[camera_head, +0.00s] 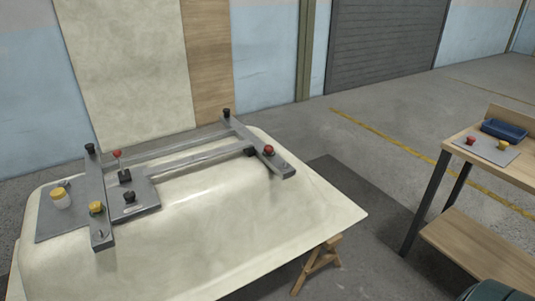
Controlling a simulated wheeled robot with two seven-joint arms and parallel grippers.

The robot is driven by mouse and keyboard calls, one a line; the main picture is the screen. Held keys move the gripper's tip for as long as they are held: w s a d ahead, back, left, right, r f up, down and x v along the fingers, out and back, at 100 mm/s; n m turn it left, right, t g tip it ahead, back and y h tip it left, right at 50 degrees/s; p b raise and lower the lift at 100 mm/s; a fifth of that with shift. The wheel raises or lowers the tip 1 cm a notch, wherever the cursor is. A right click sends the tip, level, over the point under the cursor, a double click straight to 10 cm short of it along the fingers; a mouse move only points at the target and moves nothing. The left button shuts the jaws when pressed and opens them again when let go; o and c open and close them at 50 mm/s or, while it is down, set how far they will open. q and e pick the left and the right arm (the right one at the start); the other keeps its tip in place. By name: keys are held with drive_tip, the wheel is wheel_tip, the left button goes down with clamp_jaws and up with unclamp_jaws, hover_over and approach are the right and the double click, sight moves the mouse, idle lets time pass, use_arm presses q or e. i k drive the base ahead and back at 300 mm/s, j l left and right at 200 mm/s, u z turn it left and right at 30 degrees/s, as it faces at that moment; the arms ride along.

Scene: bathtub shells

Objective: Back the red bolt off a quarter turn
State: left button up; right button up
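Three red-topped pieces show, and I cannot tell from the picture alone which one the task means. A red bolt (268,150) sits on the right-hand bar of the grey metal frame (190,155) on the bathtub shell. A red knob on a thin upright stem (117,155) stands near the frame's left bar. A third red-headed piece (471,140) rests on a grey plate on the side table. The bolts' turn angle is too small to read. Neither of my grippers is in view.
The pale bathtub shell (230,225) lies upside down on wooden trestles (318,265). Yellow and black knobs and a yellow-lidded jar (60,198) sit around the frame. The side table (518,166) at right holds a blue tray (503,130). Floor between them is clear.

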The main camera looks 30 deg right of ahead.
sight(269, 149)
drive_tip(key=i+l, duration=0.1)
drive_tip(key=l, duration=0.3)
drive_tip(key=i+l, duration=0.1)
drive_tip(key=l, duration=0.25)
drive_tip(key=i+l, duration=0.15)
drive_tip(key=l, duration=0.25)
drive_tip(key=i+l, duration=0.1)
drive_tip(key=l, duration=0.3)
drive_tip(key=i+l, duration=0.1)
drive_tip(key=l, duration=0.25)
drive_tip(key=i+l, duration=0.1)
drive_tip(key=l, duration=0.3)
drive_tip(key=i+l, duration=0.15)
drive_tip(key=l, duration=0.25)
